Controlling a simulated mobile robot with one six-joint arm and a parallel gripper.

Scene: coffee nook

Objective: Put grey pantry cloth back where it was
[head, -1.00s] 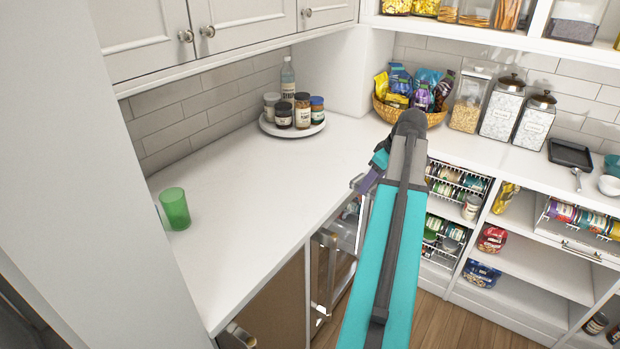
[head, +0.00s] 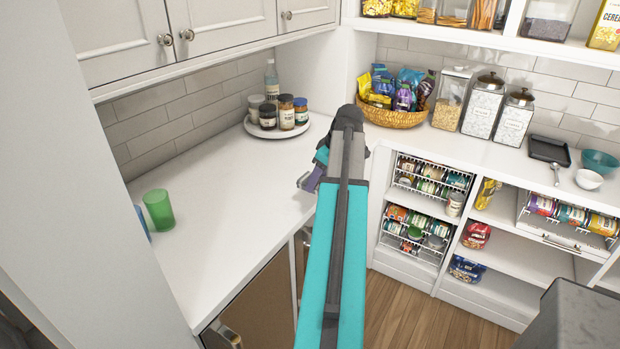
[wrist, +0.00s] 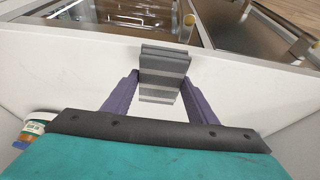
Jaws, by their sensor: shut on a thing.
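The grey pantry cloth (wrist: 165,68) shows in the wrist view as a folded strip with lighter and darker grey bands. It lies between the two purple fingers of my gripper (wrist: 160,80), which is shut on it. The cloth appears over the white counter near its front edge; I cannot tell whether it touches the counter. In the head view my gripper (head: 309,180) is by the counter's front edge, partly hidden by my arm. The cloth cannot be made out there.
On the white counter (head: 225,215) stand a green cup (head: 158,209) at the left and a round tray (head: 262,132) with jars and a bottle. A snack basket (head: 392,117) and canisters line the back counter. The counter's middle is clear.

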